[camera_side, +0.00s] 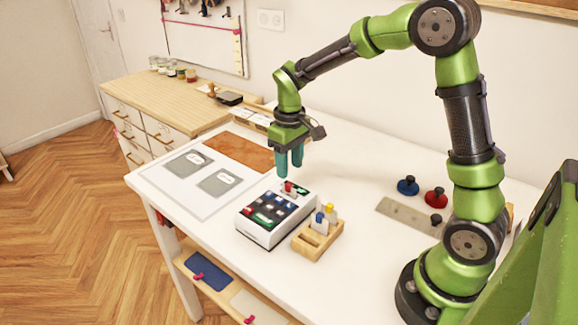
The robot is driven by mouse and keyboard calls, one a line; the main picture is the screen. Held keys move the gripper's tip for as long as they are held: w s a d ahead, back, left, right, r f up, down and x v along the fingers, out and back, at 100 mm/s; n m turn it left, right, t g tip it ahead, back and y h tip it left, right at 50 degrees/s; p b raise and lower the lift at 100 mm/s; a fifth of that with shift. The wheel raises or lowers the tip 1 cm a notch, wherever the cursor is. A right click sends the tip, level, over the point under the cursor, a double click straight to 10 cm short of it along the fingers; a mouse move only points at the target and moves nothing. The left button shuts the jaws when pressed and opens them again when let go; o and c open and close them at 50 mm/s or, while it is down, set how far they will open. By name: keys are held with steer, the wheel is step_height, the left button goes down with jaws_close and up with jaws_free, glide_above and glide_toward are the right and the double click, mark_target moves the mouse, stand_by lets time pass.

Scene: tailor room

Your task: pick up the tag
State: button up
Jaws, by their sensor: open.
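My gripper (290,171) points down with its two teal fingers apart and nothing visible between them. It hangs above the white table, just behind a white box with a dark top (254,238). Small red, blue and green pieces are on the box's top, including a red one (289,187) close below the fingers. Two grey squares to the left each bear a small white label, one farther back (194,158) and one nearer (227,178). Which item is the tag I cannot tell for sure.
A wooden holder (309,250) with blue- and yellow-topped pieces stands right of the box. A blue knob (408,186), a red knob (436,197) and a grey plate (398,212) lie farther right. A brown mat (238,150) lies at the back left. The table between is bare.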

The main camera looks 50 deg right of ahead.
mark_target(289, 184)
steer(key=shift+a+f, duration=0.2)
steer(key=shift+f, duration=2.55)
steer(key=shift+c, duration=0.3)
jaws_close()
